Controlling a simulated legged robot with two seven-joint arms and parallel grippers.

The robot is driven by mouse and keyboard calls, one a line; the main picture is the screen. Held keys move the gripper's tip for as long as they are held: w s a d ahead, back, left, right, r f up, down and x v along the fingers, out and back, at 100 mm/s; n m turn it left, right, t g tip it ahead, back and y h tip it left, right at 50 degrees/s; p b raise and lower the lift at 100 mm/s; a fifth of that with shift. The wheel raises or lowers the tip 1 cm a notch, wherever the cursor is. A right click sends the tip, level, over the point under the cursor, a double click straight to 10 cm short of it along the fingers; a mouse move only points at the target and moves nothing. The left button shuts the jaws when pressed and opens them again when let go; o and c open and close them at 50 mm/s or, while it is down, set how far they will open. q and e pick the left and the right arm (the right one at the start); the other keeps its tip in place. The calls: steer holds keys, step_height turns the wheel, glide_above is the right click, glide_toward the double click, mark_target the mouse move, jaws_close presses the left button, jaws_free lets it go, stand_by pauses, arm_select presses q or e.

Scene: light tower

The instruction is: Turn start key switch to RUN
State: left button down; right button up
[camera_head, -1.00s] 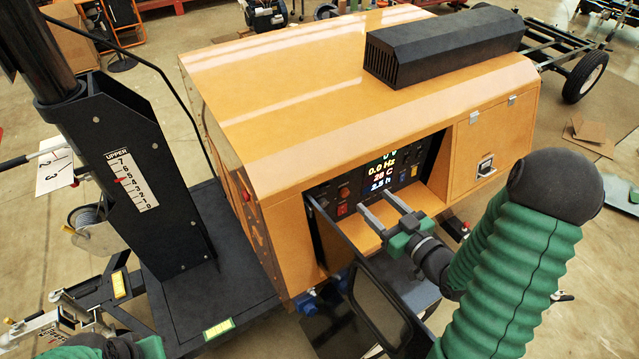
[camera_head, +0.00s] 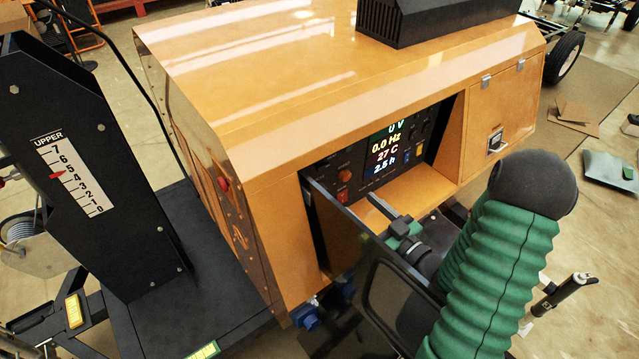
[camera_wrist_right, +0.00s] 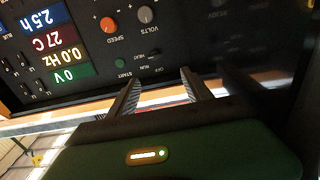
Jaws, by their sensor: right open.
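The control panel (camera_head: 420,140) is recessed in the side of the orange generator housing, with a lit display (camera_head: 385,150). In the right wrist view the panel is upside down. Small OFF, HEAT, RUN and START labels (camera_wrist_right: 140,66) sit beside a green light, below the orange SPEED knob (camera_wrist_right: 108,24) and grey VOLTS knob (camera_wrist_right: 146,14). The start key switch is too dark there to tell its position. My right gripper (camera_head: 374,203) is at the panel opening, partly hidden by the door; its fingers (camera_wrist_right: 158,78) are apart and empty, pointing at the labels. My left gripper is out of view.
A dark open door with a window (camera_head: 388,300) stands out beside the opening, close to my right gripper. An orange ledge (camera_head: 400,185) lies under the panel. The black mast (camera_head: 95,170) stands at left. A closed latched door (camera_head: 500,120) is right of the panel.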

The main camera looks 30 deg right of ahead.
steer(key=p, duration=0.1)
glide_toward(324, 167)
steer(key=w, duration=0.2)
steer(key=w+p, duration=0.1)
steer(key=w, duration=0.2)
steer(key=w+a+p, duration=0.1)
steer(key=w, duration=0.2)
steer(key=shift+a+r, duration=0.1)
steer(key=shift+r, duration=0.05)
steer(key=shift+w, duration=0.5)
steer(key=shift+d+f, duration=0.25)
steer(key=shift+d, duration=0.2)
steer(key=shift+c, duration=1.8)
steer(key=shift+w+a+r, duration=0.1)
steer(key=shift+a+r, duration=0.05)
steer(key=shift+a, duration=0.15)
steer(key=c, duration=0.7)
jaws_close()
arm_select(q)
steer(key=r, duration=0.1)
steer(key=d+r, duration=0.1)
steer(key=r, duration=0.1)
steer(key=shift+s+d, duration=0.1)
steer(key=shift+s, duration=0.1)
arm_select(e)
steer(key=shift+d, duration=0.1)
